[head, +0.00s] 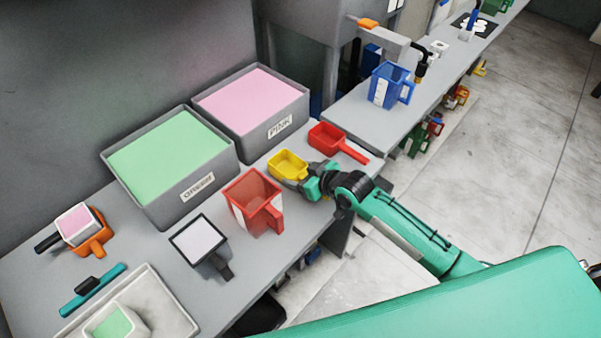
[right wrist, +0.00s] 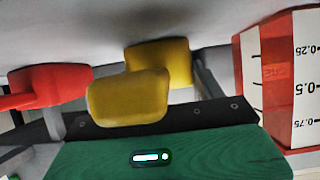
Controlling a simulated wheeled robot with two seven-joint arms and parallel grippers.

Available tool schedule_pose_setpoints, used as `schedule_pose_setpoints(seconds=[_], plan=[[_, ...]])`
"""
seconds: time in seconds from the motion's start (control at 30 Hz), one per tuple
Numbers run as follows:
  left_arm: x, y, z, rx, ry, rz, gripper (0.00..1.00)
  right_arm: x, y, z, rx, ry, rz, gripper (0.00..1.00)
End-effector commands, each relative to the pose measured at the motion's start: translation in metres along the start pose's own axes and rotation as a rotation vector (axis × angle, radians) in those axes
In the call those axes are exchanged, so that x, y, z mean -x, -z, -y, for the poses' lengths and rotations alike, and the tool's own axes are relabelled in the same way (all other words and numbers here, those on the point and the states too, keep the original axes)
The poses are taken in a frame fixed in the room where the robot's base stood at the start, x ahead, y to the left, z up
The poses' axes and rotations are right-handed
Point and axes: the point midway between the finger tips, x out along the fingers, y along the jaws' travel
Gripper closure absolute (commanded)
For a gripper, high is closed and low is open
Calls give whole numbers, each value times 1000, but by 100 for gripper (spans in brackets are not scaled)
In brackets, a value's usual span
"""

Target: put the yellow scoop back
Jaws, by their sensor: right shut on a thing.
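The yellow scoop (head: 287,164) is at the bench's front edge, between the red scoop (head: 326,137) and the red measuring jug (head: 254,203). My right gripper (head: 301,181) is shut on its handle from the front. In the right wrist view the scoop (right wrist: 172,58) is ahead of my gripper (right wrist: 130,98), its handle end nearest the camera. The scoop looks level and close to the bench; I cannot tell whether it touches. Its inside shows no clear filling. My left gripper is not in view.
Behind stand the green-filled bin (head: 196,190) and pink-filled bin (head: 304,104). In the right wrist view, the jug (right wrist: 279,80) is close on the right and the red scoop (right wrist: 52,82) on the left. A blue jug (head: 386,88) stands beyond.

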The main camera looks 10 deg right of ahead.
Motion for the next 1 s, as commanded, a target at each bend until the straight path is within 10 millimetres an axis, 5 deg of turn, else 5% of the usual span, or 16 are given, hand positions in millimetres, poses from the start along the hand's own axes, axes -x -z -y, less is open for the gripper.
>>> schedule_pose_setpoints(seconds=[0.03, 0.07, 0.13, 0.57, 1.0], plan=[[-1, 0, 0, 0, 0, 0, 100, -1, -2, 0, 0, 0, 0, 82], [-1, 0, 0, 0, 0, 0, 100, -1, -1, 0, 0, 0, 0, 26], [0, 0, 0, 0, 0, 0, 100, -1, -1, 0, 0, 0, 0, 12], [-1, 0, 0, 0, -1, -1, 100, 6, 0, 0, 0, 0, 0, 10], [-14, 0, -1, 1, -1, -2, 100, 87, -1, 0, 2, 0, 1, 10]])
